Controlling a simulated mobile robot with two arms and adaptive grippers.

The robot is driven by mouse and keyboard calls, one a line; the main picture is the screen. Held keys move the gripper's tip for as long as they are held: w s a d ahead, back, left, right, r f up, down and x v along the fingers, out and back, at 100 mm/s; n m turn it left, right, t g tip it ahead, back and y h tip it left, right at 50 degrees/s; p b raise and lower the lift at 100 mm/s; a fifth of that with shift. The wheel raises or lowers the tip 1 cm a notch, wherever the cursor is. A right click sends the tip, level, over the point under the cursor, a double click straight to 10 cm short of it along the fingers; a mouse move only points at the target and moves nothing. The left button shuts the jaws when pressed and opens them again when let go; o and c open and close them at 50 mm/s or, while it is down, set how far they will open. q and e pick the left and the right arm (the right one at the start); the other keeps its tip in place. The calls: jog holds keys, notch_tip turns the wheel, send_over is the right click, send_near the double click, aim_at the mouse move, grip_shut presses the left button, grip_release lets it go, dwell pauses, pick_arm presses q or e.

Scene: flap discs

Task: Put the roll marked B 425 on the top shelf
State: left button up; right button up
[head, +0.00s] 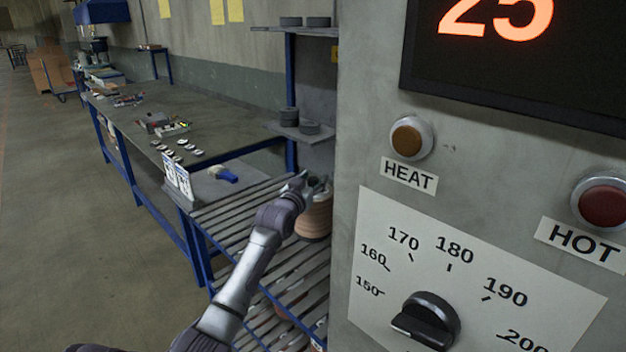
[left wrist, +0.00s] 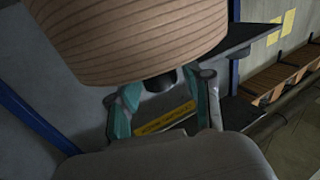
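A tan, layered roll (head: 315,218) stands upright at the slatted rack, beside the grey cabinet. It also fills the top of the left wrist view (left wrist: 130,40), close to the camera. No mark can be read on it. My left gripper (head: 314,185) is at the roll's upper end. In the left wrist view its teal fingers (left wrist: 163,100) lie either side of a dark knob at the roll's end. The roll hides the fingertips, so their grip is unclear. The top shelf (head: 275,29) is on the blue-post rack, above a second shelf (head: 283,128). My right gripper is out of view.
Dark discs (head: 290,21) sit on the top shelf, and more (head: 288,116) on the one below. The grey cabinet (head: 365,150) with its dial stands close on the right. Other rolls show through the slats (head: 255,225). A long bench (head: 140,110) extends left.

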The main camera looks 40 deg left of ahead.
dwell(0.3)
pick_arm(q)
jog(key=shift+s+d+f, duration=0.1)
jog(key=shift+s, duration=0.2)
jog(key=b+v, duration=0.2)
jog(key=v, duration=0.9)
jog(key=shift+s, duration=0.15)
